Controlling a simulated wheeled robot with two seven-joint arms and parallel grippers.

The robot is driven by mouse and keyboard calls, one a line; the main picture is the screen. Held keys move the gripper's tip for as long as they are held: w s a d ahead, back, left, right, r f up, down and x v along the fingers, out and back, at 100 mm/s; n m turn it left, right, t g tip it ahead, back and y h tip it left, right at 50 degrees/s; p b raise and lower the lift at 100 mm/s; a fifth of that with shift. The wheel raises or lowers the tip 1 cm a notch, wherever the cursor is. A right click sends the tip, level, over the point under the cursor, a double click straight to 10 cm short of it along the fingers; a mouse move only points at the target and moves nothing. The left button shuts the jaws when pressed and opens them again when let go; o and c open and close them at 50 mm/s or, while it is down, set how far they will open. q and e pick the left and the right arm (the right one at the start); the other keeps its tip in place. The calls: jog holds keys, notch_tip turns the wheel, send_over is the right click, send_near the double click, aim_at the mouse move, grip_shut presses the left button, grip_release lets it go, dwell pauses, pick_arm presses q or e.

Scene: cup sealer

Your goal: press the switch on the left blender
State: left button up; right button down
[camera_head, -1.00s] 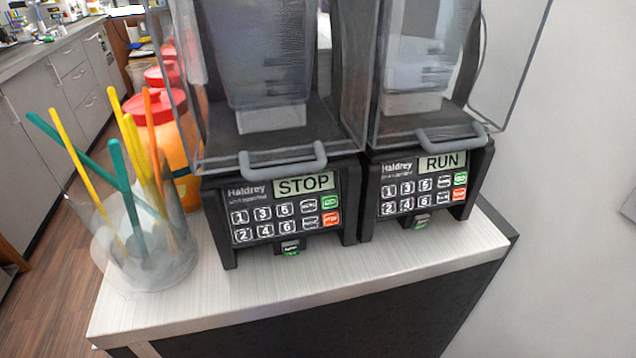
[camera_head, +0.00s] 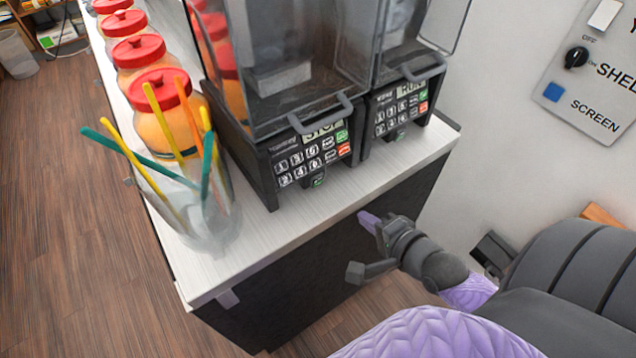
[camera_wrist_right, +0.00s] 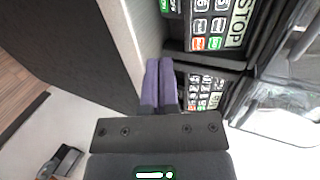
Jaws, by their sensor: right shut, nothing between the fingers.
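The left blender (camera_head: 262,150) stands on the white counter, its display reading STOP. Its front keypad (camera_head: 308,158) has numbered keys, a green and an orange key, and a small switch (camera_head: 319,180) at its lower edge. In the right wrist view its keypad (camera_wrist_right: 208,27) appears sideways at the top. My right gripper (camera_head: 367,218) is in front of the counter's front edge, below and to the right of the keypad, apart from it. In the right wrist view its purple fingers (camera_wrist_right: 159,62) are together and empty. My left gripper is not in view.
The right blender (camera_head: 400,108) stands close beside the left one. A clear cup of coloured sticks (camera_head: 205,225) and red-lidded orange jars (camera_head: 165,115) stand to the left. The white counter strip (camera_head: 290,228) before the blenders is bare. A wall panel (camera_head: 595,75) is at upper right.

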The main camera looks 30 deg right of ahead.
jog(key=shift+f, duration=0.1)
jog(key=b, duration=0.3)
send_near(318, 180)
jog(key=w+f, duration=0.1)
jog(key=f, duration=0.1)
jog(key=w+f, duration=0.1)
jog(key=shift+f, duration=0.35)
jog(key=w, duration=0.3)
jog(key=shift+w+a+r, duration=0.2)
jog(key=shift+w+r, duration=0.05)
jog(key=shift+w, duration=0.1)
jog(key=shift+w+r, duration=0.1)
jog(key=shift+w, duration=0.25)
